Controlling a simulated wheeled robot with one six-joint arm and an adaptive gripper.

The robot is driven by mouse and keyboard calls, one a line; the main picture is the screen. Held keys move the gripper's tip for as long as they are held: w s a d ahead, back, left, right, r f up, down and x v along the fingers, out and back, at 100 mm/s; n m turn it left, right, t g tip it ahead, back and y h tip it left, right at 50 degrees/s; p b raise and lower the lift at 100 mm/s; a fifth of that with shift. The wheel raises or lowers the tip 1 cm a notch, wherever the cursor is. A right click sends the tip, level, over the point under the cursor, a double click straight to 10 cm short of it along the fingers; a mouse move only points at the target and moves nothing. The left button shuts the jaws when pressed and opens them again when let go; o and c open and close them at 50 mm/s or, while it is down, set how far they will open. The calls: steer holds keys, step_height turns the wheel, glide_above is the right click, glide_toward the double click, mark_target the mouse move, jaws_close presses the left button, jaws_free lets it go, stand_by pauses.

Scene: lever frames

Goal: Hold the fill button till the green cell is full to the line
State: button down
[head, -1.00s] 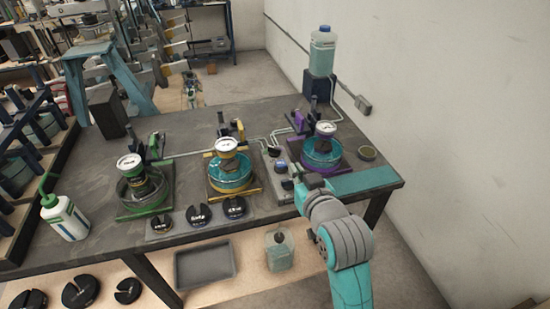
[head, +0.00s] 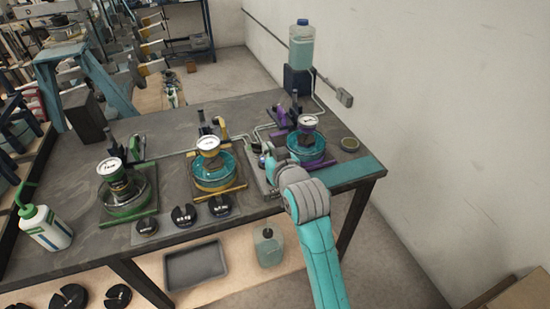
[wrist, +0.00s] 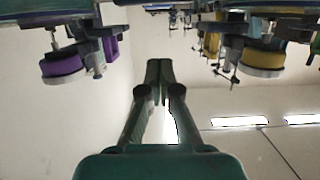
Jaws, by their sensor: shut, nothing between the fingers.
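The green cell (head: 145,199) stands on a green base at the left of the bench, with a round gauge (head: 110,166) on top. No teal liquid shows clearly in it, and its fill line is too small to make out. A small grey panel (head: 258,161) with dark knobs or buttons sits between the yellow cell and the purple cell; I cannot tell which is the fill button. My gripper (wrist: 158,68) is shut and empty in the wrist view. In the head view my wrist reaches beside the panel and hides the fingertips, so contact cannot be told.
The yellow cell (head: 211,178) and purple cell (head: 313,155) hold teal liquid. Slotted black weights (head: 184,215) lie in front. A reservoir bottle (head: 301,46) stands at the back right, and a white squeeze bottle (head: 44,226) at the left. A tray (head: 194,264) lies below the bench.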

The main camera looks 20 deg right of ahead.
steer(key=shift+x, duration=0.9)
step_height(320, 180, down, 3)
steer(key=shift+s+r, duration=0.1)
steer(key=shift+r, duration=0.1)
steer(key=shift+f, duration=0.65)
